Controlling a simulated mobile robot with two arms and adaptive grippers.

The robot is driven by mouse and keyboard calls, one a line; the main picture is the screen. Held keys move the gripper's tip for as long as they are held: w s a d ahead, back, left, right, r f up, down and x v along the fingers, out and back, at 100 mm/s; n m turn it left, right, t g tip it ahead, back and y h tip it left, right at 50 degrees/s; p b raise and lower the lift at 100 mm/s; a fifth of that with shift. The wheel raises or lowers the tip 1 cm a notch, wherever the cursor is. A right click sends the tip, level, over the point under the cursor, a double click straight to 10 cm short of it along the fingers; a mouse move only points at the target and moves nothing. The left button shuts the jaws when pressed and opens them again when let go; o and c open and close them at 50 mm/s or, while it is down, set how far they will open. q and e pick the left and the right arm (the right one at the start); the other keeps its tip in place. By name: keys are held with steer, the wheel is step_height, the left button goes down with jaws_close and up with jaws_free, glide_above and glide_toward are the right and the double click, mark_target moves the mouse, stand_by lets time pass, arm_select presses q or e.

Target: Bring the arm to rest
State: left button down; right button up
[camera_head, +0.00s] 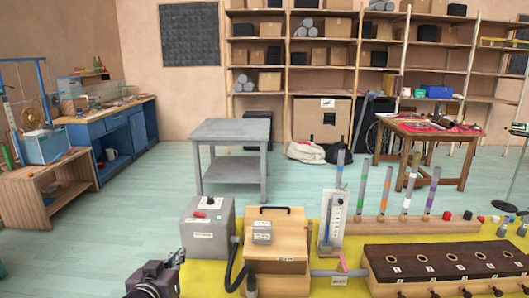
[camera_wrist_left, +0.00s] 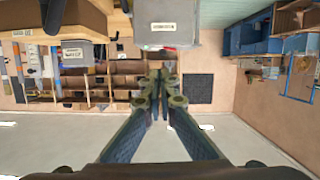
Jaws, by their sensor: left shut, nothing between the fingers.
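My left gripper (camera_head: 174,262) shows at the bottom of the head view, left of the workbench's near left corner. In the left wrist view its two fingers (camera_wrist_left: 160,78) meet at the tips with nothing between them. That view is upside down, with shelves and wall beyond the fingers. A grey box (camera_head: 208,222) with a label and a red item on top stands on the yellow-topped table (camera_head: 330,220), close beyond the gripper. The box also shows at the top of the left wrist view (camera_wrist_left: 167,22). My right gripper is not in the head view.
Coloured tubes (camera_head: 386,190) and a long wooden case (camera_head: 440,262) with round holes fill the right. A grey table (camera_head: 232,130) stands beyond. Open floor lies left.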

arm_select(q)
steer(key=s+d+f+g, duration=0.2)
steer(key=s+f+g, duration=0.4)
steer(key=s+f, duration=1.1)
steer(key=s+f+m+g, duration=0.1)
steer(key=s+f+g, duration=0.2)
steer(key=s, duration=0.7)
steer(key=s+f+m+g, duration=0.1)
steer(key=s+f+g, duration=0.15)
steer(key=s, duration=0.75)
steer(key=s+f+g, duration=0.1)
steer(key=s+f, duration=0.2)
steer(key=f, duration=2.6)
steer(key=s+a+f+g, duration=0.1)
steer(key=s+a+f, duration=0.2)
steer(key=s+f, duration=1)
steer(key=s, duration=0.3)
steer(key=shift+s+f+y, duration=0.15)
steer(key=shift+f+y, duration=0.25)
